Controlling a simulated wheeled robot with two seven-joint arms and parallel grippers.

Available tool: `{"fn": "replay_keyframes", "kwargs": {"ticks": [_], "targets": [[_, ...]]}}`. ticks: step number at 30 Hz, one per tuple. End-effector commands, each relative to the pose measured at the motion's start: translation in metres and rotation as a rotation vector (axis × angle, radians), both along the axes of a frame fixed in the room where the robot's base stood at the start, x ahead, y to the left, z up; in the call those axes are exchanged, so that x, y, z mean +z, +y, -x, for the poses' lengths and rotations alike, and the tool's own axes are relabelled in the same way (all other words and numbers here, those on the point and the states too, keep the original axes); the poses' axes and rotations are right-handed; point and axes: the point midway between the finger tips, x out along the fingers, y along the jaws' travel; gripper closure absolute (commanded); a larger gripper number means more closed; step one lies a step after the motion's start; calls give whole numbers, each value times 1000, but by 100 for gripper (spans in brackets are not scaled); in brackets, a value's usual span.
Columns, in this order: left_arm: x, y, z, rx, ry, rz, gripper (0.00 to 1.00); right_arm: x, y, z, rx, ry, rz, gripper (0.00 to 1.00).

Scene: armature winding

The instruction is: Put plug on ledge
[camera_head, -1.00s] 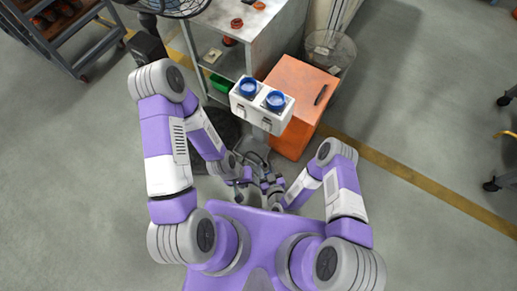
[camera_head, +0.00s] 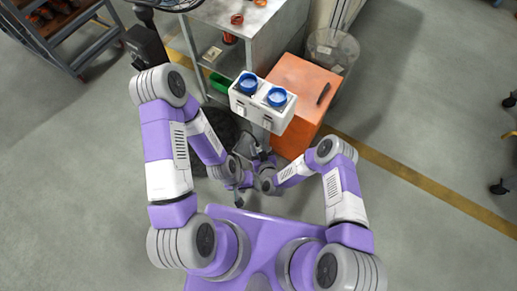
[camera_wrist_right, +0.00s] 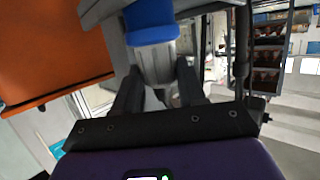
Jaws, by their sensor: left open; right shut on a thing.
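A plug with a blue end and a pale grey body (camera_wrist_right: 152,45) stands between the fingers of my right gripper (camera_wrist_right: 158,92) in the right wrist view. The fingers are shut on its body, and the blue end points away from my palm. In the head view my right gripper (camera_head: 256,160) is low, just below the white socket box (camera_head: 250,108), and the plug cannot be made out there. My left gripper (camera_head: 238,195) is open, below and left of the right one, and small in the picture. I cannot tell which surface is the ledge.
The white box carries two blue round sockets (camera_head: 276,97). An orange cabinet (camera_head: 298,88) stands right behind it, with a wire basket (camera_head: 332,50) beyond. A grey shelf unit (camera_head: 243,22) is behind left. Open floor lies to the right.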

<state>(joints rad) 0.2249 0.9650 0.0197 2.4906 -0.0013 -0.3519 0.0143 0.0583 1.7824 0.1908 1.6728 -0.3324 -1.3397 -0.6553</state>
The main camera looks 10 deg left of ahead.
Motion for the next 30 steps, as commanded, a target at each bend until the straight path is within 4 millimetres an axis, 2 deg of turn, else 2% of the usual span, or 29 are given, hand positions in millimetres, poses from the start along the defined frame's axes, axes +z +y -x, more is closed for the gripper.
{"fn": "replay_keyframes", "kwargs": {"ticks": [8,9,14,25,30], "targets": [[-2,0,0,0,-1,0,48,-2,0,0,0,-2,0,100],[-2,0,0,0,-1,0,48,-2,0,0,0,-1,0,58],[-1,0,0,0,-1,0,48,-1,0,0,0,-1,0,34],[3,0,0,0,-1,0,48,4,0,0,0,-1,0,34],[15,0,0,0,0,0,48,13,-12,24,2,3,1,34]]}}
